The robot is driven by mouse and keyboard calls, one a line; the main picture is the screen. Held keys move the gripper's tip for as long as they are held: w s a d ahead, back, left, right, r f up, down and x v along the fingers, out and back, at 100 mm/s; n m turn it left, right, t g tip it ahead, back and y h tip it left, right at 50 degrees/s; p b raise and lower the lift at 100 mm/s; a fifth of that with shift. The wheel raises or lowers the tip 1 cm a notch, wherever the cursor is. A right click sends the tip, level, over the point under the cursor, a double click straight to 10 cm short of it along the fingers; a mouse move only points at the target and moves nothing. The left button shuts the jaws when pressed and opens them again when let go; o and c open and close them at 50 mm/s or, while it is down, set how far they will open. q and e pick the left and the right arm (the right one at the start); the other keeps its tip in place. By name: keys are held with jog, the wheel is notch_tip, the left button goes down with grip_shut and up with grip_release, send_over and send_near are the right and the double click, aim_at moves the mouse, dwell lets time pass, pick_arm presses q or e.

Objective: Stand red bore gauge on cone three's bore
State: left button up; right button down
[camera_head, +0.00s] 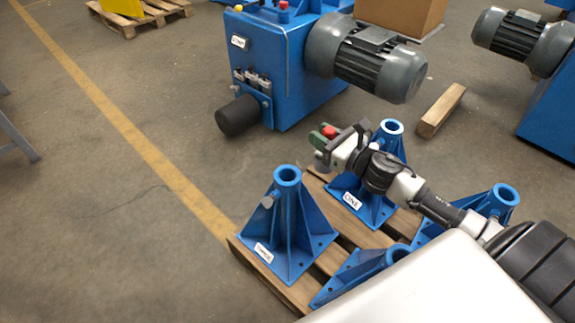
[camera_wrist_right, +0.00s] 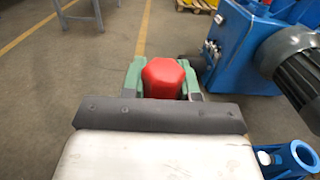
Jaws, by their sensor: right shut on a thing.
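The red bore gauge (camera_head: 329,131) is held between the green fingers of my right gripper (camera_head: 323,138). In the right wrist view the red gauge (camera_wrist_right: 163,79) shows as a faceted red block between the gripper fingers (camera_wrist_right: 162,83); its lower part is hidden. A blue cone stand (camera_head: 287,232) with an open round bore on top stands at the pallet's left corner; its label is blurred but looks like THREE. The gripper is above and right of this cone in the picture, apart from its bore. Another blue cone (camera_head: 366,191), labelled ONE, stands behind my right wrist. My left gripper is out of view.
The cones stand on a wooden pallet (camera_head: 238,250). More blue cones (camera_head: 498,203) (camera_head: 352,278) are partly hidden by my arm and body. A blue gearbox (camera_head: 285,85) with a grey motor stands behind. A wood block (camera_head: 441,110) lies on the floor.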

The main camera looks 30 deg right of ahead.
jog(key=shift+w+d+r, duration=0.1)
jog(key=shift+d+r, duration=0.1)
jog(key=shift+r, duration=0.3)
jog(key=shift+w+f, duration=0.15)
jog(key=shift+w, duration=0.1)
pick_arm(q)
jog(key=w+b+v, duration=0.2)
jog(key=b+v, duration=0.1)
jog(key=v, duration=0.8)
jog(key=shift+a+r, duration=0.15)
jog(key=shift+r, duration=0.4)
pick_arm(e)
jog(key=w+a+f, duration=0.5)
jog(key=w+f, duration=0.4)
jog(key=f, duration=0.1)
jog(key=shift+w+a+f, duration=0.3)
jog(key=shift+a+f, duration=0.05)
jog(key=shift+a, duration=0.05)
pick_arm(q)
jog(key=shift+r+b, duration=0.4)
pick_arm(e)
jog(key=shift+f, duration=0.2)
